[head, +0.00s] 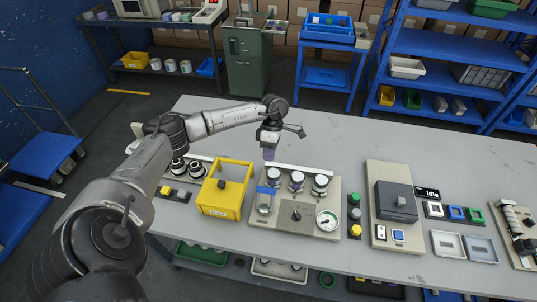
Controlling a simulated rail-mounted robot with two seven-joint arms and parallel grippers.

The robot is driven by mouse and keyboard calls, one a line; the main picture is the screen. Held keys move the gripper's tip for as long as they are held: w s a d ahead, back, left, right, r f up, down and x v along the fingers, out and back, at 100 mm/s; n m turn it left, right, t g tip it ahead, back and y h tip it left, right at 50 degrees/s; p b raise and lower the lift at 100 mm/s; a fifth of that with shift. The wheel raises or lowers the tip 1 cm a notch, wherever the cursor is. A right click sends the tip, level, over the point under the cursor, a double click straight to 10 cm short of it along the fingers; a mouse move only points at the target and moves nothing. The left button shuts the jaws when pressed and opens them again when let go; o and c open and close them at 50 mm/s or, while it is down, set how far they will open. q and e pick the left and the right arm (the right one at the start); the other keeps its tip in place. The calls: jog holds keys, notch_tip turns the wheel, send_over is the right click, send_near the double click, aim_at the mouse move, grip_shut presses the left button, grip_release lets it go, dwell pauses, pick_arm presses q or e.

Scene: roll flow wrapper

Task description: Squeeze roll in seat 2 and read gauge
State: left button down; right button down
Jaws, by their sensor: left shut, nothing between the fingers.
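A beige fixture (262,224) stands on the bench and holds three short round rolls with white tops in a row of seats. They are the left roll (273,177), the middle roll (297,181) and the right roll (320,185). Seat numbers are too small to read. A round white gauge (327,220) is at the fixture's front right; its reading is too small to tell. A dark knob (295,213) is left of the gauge. My left gripper (268,155) points down, shut and empty, above and just behind the left roll. My right gripper is not in view.
A yellow guarded box (221,190) stands left of the fixture. Stacked buttons (354,215) and a panel with a dark grey block (396,201) stand to the right, by a small "Idle" display (427,193). The bench's back right (350,140) is clear.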

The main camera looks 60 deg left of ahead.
pick_arm(q)
jog(key=x, duration=0.7)
jog(key=shift+r, duration=0.1)
jog(key=s+d+p, duration=0.1)
jog(key=s+d, duration=0.1)
jog(key=d, duration=0.1)
jog(key=shift+s+r+p, duration=0.25)
jog(key=shift+s+p, duration=0.05)
jog(key=shift+p, duration=0.05)
jog(key=shift+d+r, duration=0.1)
jog(key=shift+d, duration=0.05)
